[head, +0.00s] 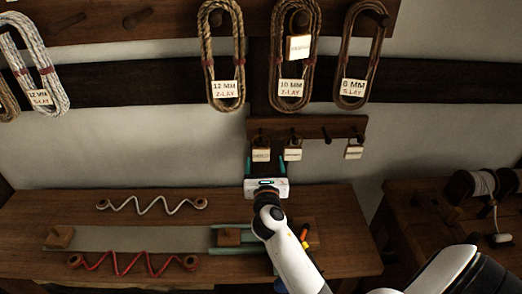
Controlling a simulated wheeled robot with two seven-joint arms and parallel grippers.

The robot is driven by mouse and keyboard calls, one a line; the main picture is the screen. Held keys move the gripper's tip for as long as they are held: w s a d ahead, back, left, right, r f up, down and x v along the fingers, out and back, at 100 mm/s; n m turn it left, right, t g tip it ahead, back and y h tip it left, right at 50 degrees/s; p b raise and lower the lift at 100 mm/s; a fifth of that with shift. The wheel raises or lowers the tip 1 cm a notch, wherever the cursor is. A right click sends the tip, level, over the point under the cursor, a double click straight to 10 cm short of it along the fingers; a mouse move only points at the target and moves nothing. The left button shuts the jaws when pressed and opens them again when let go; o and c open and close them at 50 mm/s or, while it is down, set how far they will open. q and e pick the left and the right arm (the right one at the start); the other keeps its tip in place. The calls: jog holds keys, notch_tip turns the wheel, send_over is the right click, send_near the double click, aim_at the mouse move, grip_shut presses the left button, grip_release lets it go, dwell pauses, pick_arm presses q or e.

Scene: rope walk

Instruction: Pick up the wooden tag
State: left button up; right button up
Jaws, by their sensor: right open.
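Small pale wooden tags with dark lettering hang from pegs on the short wall rack: a left tag (261,155), a middle tag (292,154) and a right tag (354,152). Another tag (299,47) hangs in front of the 10 mm rope coil. The lettering is too small to read. My right gripper (266,163) is open, pointing up the picture at the left tag. Its two teal fingers show on either side of that tag's lower part, the right one near the middle tag. I cannot tell whether they touch either tag. My left gripper is out of view.
The short peg rack (310,128) is above the bench. Rope coils, including the 12 mm coil (227,90), hang above it. The bench (150,200) holds a white zigzag cord (152,206), a red one (125,264) and a wooden block (229,237). Spools stand at right.

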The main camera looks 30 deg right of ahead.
aim_at(261, 151)
jog(key=shift+w+d, duration=0.35)
jog(key=shift+w, duration=0.2)
jog(key=shift+w+d+f, duration=0.15)
jog(key=shift+w+d, duration=0.05)
jog(key=shift+w, duration=0.1)
jog(key=x, duration=0.4)
jog(key=shift+w+a+p, duration=0.25)
jog(key=shift+a+p, duration=0.05)
jog(key=shift+p, duration=0.05)
jog(key=shift+w+d, duration=0.3)
jog(key=shift+w, duration=0.15)
jog(key=shift+s, duration=0.1)
jog(key=shift+c, duration=1.2)
jog(key=c, duration=0.8)
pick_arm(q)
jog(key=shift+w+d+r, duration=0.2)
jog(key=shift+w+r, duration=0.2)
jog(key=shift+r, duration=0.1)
